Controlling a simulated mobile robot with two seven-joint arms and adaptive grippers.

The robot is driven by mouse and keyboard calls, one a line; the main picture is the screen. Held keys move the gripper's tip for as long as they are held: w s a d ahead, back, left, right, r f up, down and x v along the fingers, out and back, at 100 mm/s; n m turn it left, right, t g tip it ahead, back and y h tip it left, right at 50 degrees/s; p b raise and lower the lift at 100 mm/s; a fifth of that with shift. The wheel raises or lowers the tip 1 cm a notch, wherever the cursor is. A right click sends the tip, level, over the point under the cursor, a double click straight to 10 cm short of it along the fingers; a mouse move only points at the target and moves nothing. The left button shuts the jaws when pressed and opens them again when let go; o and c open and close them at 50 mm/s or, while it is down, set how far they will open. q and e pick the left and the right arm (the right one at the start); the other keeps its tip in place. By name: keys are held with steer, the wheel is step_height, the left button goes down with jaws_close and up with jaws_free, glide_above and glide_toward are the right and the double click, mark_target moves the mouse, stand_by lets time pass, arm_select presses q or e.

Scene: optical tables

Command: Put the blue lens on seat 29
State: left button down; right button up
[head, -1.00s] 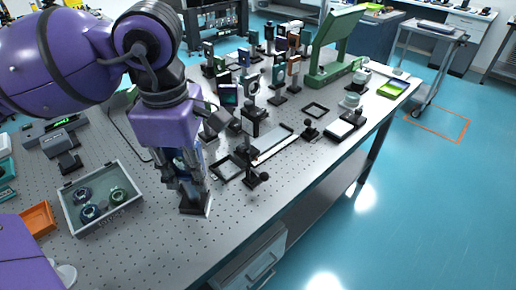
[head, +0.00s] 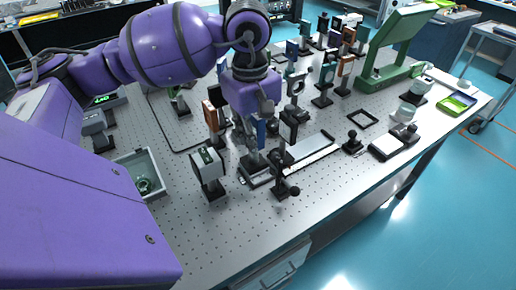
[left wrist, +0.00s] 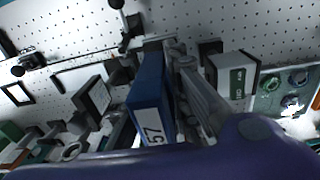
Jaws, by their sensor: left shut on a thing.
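My left gripper (head: 254,155) is shut on the blue lens (head: 261,131), a flat upright blue piece. In the left wrist view the blue lens (left wrist: 148,95) stands between the fingers, with a white label reading 57 on its near end. The gripper is over the front part of the table, above a flat frame (head: 257,181) beside a dark post. The gripper hides part of that frame, and I cannot tell whether the lens's lower end touches anything. No number 29 is readable, so I cannot tell which place is seat 29. My right gripper is not in view.
A white box on a dark stand (head: 208,168) stands close left of the gripper. The dark post (head: 283,178) is close right. A grey tray with rings (head: 153,166) is farther left. Several mounts crowd the back. Perforated table (head: 240,225) is bare in front.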

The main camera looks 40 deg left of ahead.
arm_select(q)
steer(key=w+a+f, duration=0.2)
steer(key=w+f, duration=0.3)
steer(key=f, duration=0.4)
steer(key=shift+w+a+f, duration=0.2)
steer(key=shift+a+f, duration=0.1)
steer(key=shift+a, duration=0.1)
steer(key=c, duration=2)
jaws_free()
steer(key=o, duration=0.3)
steer(key=shift+o, duration=0.2)
step_height(320, 180, up, 12)
steer(key=shift+s+r, duration=0.15)
steer(key=shift+s, duration=0.1)
